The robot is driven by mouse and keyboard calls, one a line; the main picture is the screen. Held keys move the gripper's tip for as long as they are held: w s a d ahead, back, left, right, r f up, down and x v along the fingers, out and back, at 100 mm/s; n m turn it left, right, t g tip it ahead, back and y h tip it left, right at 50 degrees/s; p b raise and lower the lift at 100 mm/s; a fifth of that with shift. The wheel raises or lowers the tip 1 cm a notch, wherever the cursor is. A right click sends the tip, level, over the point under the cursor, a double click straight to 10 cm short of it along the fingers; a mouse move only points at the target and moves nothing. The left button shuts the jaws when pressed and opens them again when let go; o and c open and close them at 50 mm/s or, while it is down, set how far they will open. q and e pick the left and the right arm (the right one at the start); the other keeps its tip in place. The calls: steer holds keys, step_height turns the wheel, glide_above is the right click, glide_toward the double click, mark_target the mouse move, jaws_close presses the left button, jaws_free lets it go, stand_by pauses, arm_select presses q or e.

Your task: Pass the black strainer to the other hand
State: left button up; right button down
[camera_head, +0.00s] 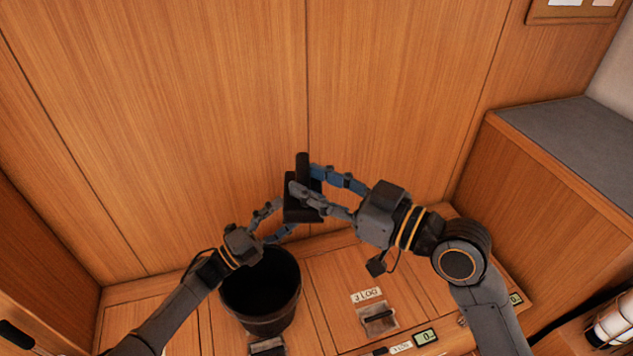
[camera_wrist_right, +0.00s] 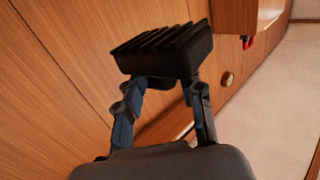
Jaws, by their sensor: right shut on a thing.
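The black strainer (camera_head: 302,164) is held up in the middle of the head view, above the wooden bench. In the right wrist view the strainer (camera_wrist_right: 163,48) shows as a black block with ridges, at the fingertips. My right gripper (camera_head: 306,181) is shut on it from the right; its fingers also show in the wrist view (camera_wrist_right: 160,88). My left gripper (camera_head: 289,215) is close to the strainer's lower left side, with its two fingers spread apart. I cannot tell whether the left fingers touch the strainer.
A dark bucket (camera_head: 262,318) stands below my left gripper. A bench top with a latch (camera_head: 379,319) and labels (camera_head: 367,295) lies below the hands. Wood-panelled wall (camera_head: 200,120) is behind. A grey-topped cabinet (camera_head: 570,145) stands at the right.

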arm_select(q)
steer(key=s+a+f+n+g+y, duration=0.1)
steer(key=s+f+n+y, duration=0.2)
steer(key=s+f, duration=0.6)
steer(key=s+a+f+n+g+y, duration=0.1)
steer(key=s+f+n+y, duration=0.2)
steer(key=s+f, duration=0.7)
steer(key=s+a+f+n+y, duration=0.1)
steer(key=s+f+n+y, duration=0.2)
steer(key=f, duration=1.4)
steer(key=shift+s+a+f+n+g+y, duration=0.1)
steer(key=shift+s+f+n+g+y, duration=0.1)
steer(key=shift+s+n, duration=1.15)
steer(key=shift+s+f+n+g+y, duration=0.15)
steer(key=shift+s+n, duration=0.5)
steer(key=shift+s, duration=1.3)
steer(key=s+a+f+n+g+y, duration=0.25)
steer(key=s+f, duration=0.35)
steer(key=s, duration=0.6)
steer(key=s+a+f+n+g+y, duration=0.2)
steer(key=s+a+f+n+y, duration=0.3)
steer(key=s, duration=0.6)
arm_select(e)
steer(key=shift+s, duration=0.1)
arm_select(q)
steer(key=a+f+n+g+y, duration=0.1)
steer(key=a+f+n+g, duration=0.2)
steer(key=a+n, duration=0.4)
steer(key=shift+s+f, duration=0.45)
steer(key=shift+f, duration=0.05)
